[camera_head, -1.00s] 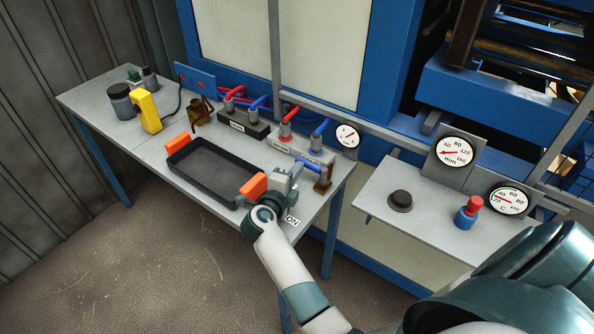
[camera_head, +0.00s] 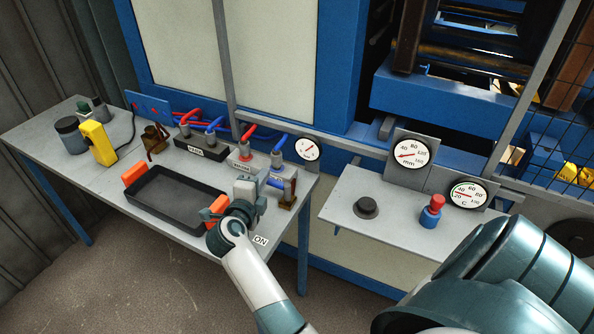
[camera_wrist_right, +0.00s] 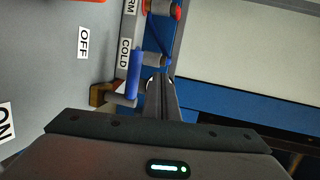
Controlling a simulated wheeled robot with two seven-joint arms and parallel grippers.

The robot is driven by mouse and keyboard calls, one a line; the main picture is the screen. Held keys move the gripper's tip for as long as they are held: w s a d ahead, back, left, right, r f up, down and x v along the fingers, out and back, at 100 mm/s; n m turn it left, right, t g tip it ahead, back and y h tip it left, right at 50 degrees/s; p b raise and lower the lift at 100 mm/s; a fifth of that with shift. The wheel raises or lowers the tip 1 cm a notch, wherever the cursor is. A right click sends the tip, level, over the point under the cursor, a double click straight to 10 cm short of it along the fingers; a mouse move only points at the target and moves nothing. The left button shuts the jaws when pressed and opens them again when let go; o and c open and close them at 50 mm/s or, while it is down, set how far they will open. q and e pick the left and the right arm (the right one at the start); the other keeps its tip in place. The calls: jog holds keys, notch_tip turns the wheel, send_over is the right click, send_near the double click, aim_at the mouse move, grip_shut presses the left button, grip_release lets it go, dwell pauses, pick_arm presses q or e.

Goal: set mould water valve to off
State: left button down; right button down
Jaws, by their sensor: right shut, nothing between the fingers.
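The mould water valve has a brass body (camera_head: 288,194) and a blue handle (camera_head: 276,183) at the right end of the bench. In the wrist view the blue handle (camera_wrist_right: 135,74) lies beside the COLD block (camera_wrist_right: 125,55), with the brass body (camera_wrist_right: 101,95) partly showing behind it. The OFF label (camera_wrist_right: 83,43) and ON label (camera_wrist_right: 5,121) are on the bench to the left. My right gripper (camera_head: 258,184) is shut and empty, close beside the handle; its fingers (camera_wrist_right: 161,92) show just right of the handle. Whether they touch cannot be told. My left gripper is not in view.
A black tray (camera_head: 138,195) with orange handles lies left of my right gripper. Blocks with red and blue hoses (camera_head: 255,130) stand behind it. A side shelf (camera_head: 345,205) at the right carries a black knob (camera_head: 366,207) and a red-topped button (camera_head: 433,211).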

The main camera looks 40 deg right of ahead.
jog(key=s+d+r+b, duration=0.1)
jog(key=s+d+r, duration=0.4)
jog(key=s, duration=0.4)
jog(key=shift+r, duration=0.6)
jog(key=shift+r, duration=0.1)
